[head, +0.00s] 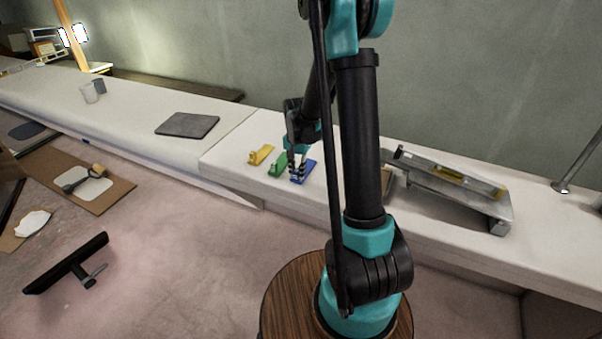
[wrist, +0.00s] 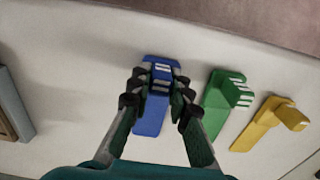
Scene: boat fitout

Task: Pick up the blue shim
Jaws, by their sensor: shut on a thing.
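The blue shim (head: 304,172) lies on the white counter, at the right end of a short row of shims. It also shows in the wrist view (wrist: 150,122), running between my fingers. My gripper (head: 297,171) points down over it, and in the wrist view my gripper (wrist: 158,95) has its fingertips on both sides of the shim's raised block. The gripper is shut on the blue shim, which appears to rest on the counter. The fingers hide parts of the shim's sides.
A green shim (head: 278,164) lies close beside the blue one, and a yellow shim (head: 260,154) beyond it. A grey metal tool (head: 450,185) stands to the right on the counter (head: 232,160). A dark flat pad (head: 188,125) lies to the left.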

